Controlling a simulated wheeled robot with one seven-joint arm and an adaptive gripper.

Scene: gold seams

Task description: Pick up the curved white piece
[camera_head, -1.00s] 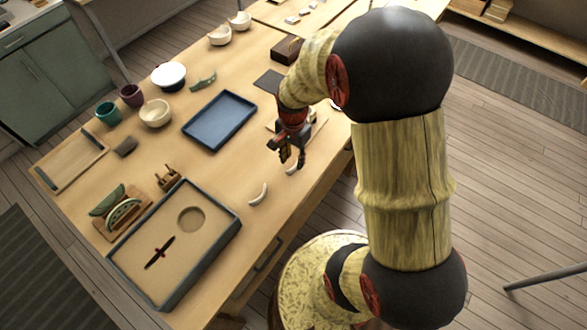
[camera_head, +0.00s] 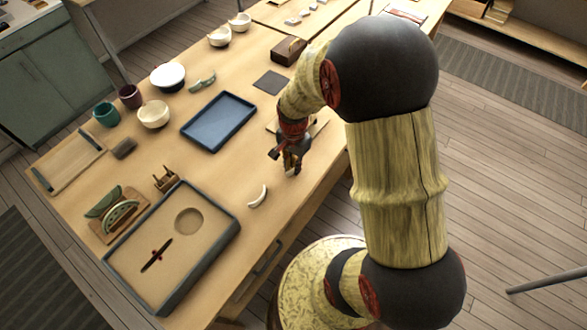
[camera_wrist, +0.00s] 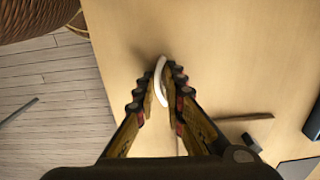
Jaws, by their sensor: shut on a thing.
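A curved white piece (camera_wrist: 160,72) sits between the fingertips of my gripper (camera_wrist: 162,90) in the wrist view, over the bare wooden table (camera_wrist: 222,60). My gripper is shut on it; the fingers cover part of its sides. In the head view my gripper (camera_head: 292,168) is low near the table's front edge, and the held piece is hardly visible there. A second curved white piece (camera_head: 257,196) lies on the table to the left of my gripper, apart from it.
A grey-edged tray (camera_head: 226,232) with a round recess and a dark slim tool (camera_head: 156,255) is at the lower left. A blue tray (camera_head: 218,121) lies behind. Bowls, cups and a wooden stand (camera_head: 166,179) are farther left. Table around the second white piece is clear.

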